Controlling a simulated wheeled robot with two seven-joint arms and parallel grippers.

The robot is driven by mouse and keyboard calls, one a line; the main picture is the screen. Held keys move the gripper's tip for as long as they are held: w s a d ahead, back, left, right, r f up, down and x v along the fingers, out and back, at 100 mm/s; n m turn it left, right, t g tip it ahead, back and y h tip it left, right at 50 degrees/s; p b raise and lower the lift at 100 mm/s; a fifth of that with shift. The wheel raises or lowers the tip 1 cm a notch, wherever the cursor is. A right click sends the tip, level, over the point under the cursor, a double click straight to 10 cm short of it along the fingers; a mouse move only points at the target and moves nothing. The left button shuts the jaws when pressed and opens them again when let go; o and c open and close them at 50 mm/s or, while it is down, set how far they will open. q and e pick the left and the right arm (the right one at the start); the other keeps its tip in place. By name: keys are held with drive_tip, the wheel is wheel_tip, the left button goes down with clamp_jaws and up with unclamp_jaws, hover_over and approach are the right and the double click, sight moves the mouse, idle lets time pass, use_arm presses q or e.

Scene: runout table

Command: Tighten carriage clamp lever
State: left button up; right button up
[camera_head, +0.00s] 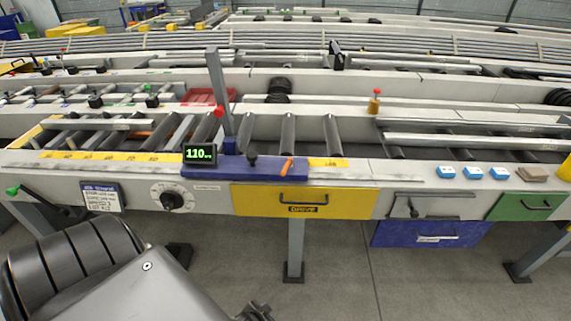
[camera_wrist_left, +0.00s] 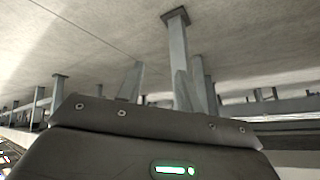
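The blue carriage (camera_head: 232,168) sits on the table's front rail, with a grey upright post (camera_head: 217,85) behind it. It carries a display (camera_head: 199,154) reading 110, a black knob (camera_head: 252,159) and a small orange lever (camera_head: 287,166) standing tilted at its right part. Which of these is the clamp lever is not marked. My left arm fills the lower left of the head view, below and in front of the table. My left gripper (camera_wrist_left: 158,88) shows two pale fingers apart with nothing between them, far from the carriage. My right gripper is not in view.
A yellow drawer (camera_head: 268,201) is under the carriage. A round dial (camera_head: 172,197) and a green-knobbed lever (camera_head: 28,192) are to the left. Blue-white blocks (camera_head: 472,172) lie at right. Grey table legs (camera_head: 293,245) stand on the floor; floor space in front is clear.

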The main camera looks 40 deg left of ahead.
use_arm(q)
drive_tip(key=w+a+r+n+t+y+p, duration=0.1)
drive_tip(key=w+a+r+t, duration=0.1)
drive_tip(key=w+r, duration=0.55)
drive_tip(key=w+a+r+t+y, duration=0.1)
drive_tip(key=w+a+r+t, duration=0.3)
drive_tip(key=r, duration=0.6)
drive_tip(key=n+t+y+p, duration=0.2)
drive_tip(key=n+t+y, duration=0.1)
drive_tip(key=y, duration=0.1)
approach(290, 161)
drive_tip(key=x, duration=0.6)
drive_tip(key=shift+w+a+p, duration=0.2)
drive_tip(key=shift+a+p, duration=0.05)
drive_tip(key=shift+p, duration=0.15)
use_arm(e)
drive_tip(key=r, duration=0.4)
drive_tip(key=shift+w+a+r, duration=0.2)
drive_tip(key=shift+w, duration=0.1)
use_arm(q)
clamp_jaws()
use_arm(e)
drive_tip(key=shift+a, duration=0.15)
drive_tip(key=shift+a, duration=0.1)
